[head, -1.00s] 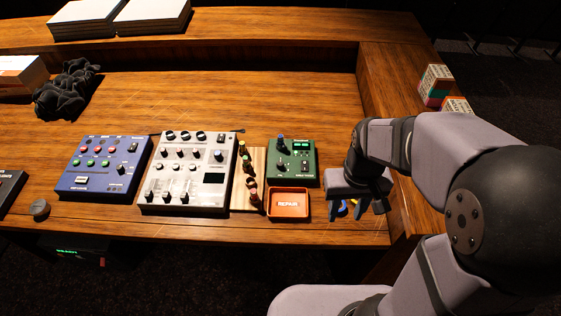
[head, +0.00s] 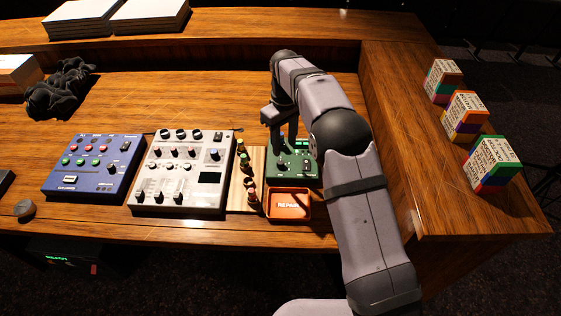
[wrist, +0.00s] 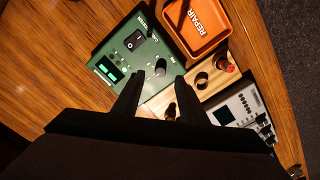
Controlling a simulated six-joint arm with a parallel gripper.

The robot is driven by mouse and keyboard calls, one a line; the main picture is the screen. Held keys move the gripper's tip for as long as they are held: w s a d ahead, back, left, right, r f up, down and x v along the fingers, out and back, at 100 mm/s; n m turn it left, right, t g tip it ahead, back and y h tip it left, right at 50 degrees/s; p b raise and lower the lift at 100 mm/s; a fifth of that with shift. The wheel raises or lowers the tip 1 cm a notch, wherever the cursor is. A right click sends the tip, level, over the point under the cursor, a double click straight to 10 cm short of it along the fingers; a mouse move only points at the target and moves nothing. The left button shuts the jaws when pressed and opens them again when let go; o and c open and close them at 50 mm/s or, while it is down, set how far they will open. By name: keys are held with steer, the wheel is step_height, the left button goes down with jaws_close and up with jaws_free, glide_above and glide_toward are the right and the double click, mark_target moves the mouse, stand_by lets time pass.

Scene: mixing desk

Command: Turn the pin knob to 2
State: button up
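The green box (head: 292,172) stands right of the pegged wooden board. In the wrist view the green box (wrist: 113,55) shows a lit green display (wrist: 108,68), a rocker switch (wrist: 135,40) and a dark knob (wrist: 160,66). No label naming the pin knob is legible, and I cannot read a knob setting. My gripper (head: 284,147) is over the back left of the green box, pointing down. In the wrist view my gripper (wrist: 160,75) is open, with the dark knob showing between its fingertips. I cannot tell whether the fingers touch it. My arm hides part of the box's right side.
An orange REPAIR tray (head: 288,205) stands in front of the green box. The wooden board (head: 243,198) with several pegs is left of it, then a white mixer (head: 185,172) and a blue box (head: 92,167). Several labelled blocks (head: 494,163) stand on the right ledge.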

mark_target(281, 162)
steer(key=shift+w+a+f, duration=0.35)
steer(key=shift+a+f, duration=0.1)
steer(key=shift+a, duration=0.15)
steer(key=shift+f, duration=0.1)
steer(key=shift+f+p, duration=1.1)
steer(key=shift+f, duration=2.45)
jaws_close()
